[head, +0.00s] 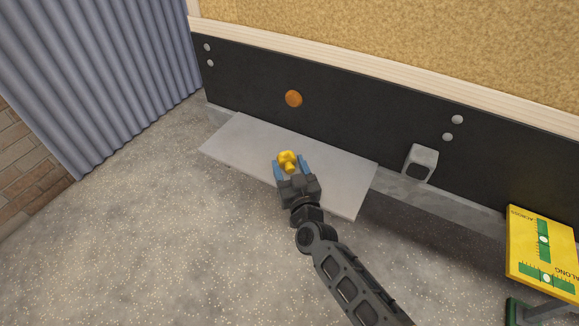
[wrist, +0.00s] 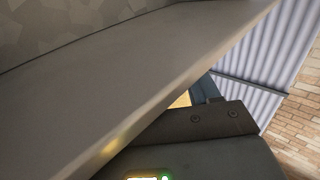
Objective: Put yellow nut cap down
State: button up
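The yellow nut cap (head: 288,159) is between the two blue fingertips of my gripper (head: 290,167) in the head view. My gripper is shut on it. The gripper and cap are over the flat light-grey step (head: 240,142) in front of the black panel. The head view does not show clearly whether the cap touches the step. In the wrist view the step's surface (wrist: 100,70) is very close, and only a small yellow patch of the cap (wrist: 182,100) shows beside my gripper. The rest of the cap is hidden there.
An orange round disc (head: 293,99) and a grey box-shaped fitting (head: 420,162) are on the black panel (head: 350,110). A yellow sign with green level gauges (head: 541,258) stands at the right. The step is bare left and right of my gripper. Speckled floor (head: 130,240) lies in front.

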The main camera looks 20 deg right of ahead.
jog(key=shift+o, duration=1.2)
jog(key=shift+r, duration=0.15)
jog(key=shift+s, duration=0.3)
jog(key=s+a+p, duration=0.2)
jog(key=s+p, duration=0.1)
jog(key=s, duration=0.8)
jog(key=shift+s, duration=0.15)
